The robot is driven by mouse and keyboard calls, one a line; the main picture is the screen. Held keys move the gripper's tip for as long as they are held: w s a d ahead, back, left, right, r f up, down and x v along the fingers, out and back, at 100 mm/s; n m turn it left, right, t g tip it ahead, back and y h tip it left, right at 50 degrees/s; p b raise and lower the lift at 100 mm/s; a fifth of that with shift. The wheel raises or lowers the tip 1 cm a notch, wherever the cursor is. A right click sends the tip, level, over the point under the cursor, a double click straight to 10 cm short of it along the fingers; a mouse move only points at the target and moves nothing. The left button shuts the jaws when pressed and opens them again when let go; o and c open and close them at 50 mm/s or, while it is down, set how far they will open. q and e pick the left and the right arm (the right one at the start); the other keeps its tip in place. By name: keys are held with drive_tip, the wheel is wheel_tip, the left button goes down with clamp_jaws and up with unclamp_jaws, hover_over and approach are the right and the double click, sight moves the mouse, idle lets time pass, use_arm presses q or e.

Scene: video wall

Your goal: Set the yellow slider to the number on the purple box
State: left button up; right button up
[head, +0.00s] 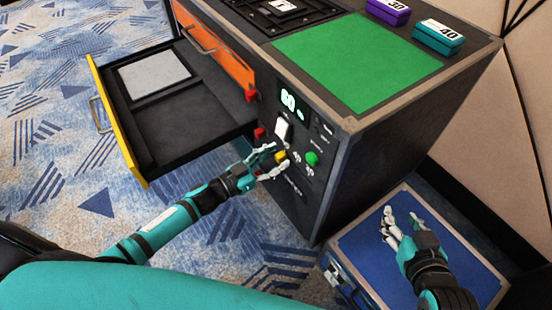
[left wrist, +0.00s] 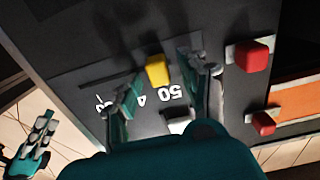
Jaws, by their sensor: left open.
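The yellow slider (head: 280,156) is on the front panel of the black cabinet. In the left wrist view the yellow slider (left wrist: 158,70) stands near the upside-down 50 mark (left wrist: 170,93); its exact setting is unclear. My left gripper (head: 269,161) is open, with its fingers on either side of the slider. Its fingers also show in the left wrist view (left wrist: 164,86), with a gap to the slider. The purple box (head: 388,11), labelled 30, lies on the cabinet's top. My right gripper (head: 402,222) appears open and empty above the blue case.
A teal box (head: 438,38) labelled 40 lies beside a green mat (head: 355,65). A display (head: 289,101) reads about 60. Red knobs (head: 260,134), a white switch (head: 283,129) and a green button (head: 313,158) surround the slider. A yellow-fronted drawer (head: 115,120) stands open. The blue case (head: 470,250) is at right.

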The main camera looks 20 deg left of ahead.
use_arm(q)
drive_tip(key=shift+w+d, duration=0.2)
drive_tip(key=shift+w, duration=0.05)
clamp_jaws()
idle(0.3)
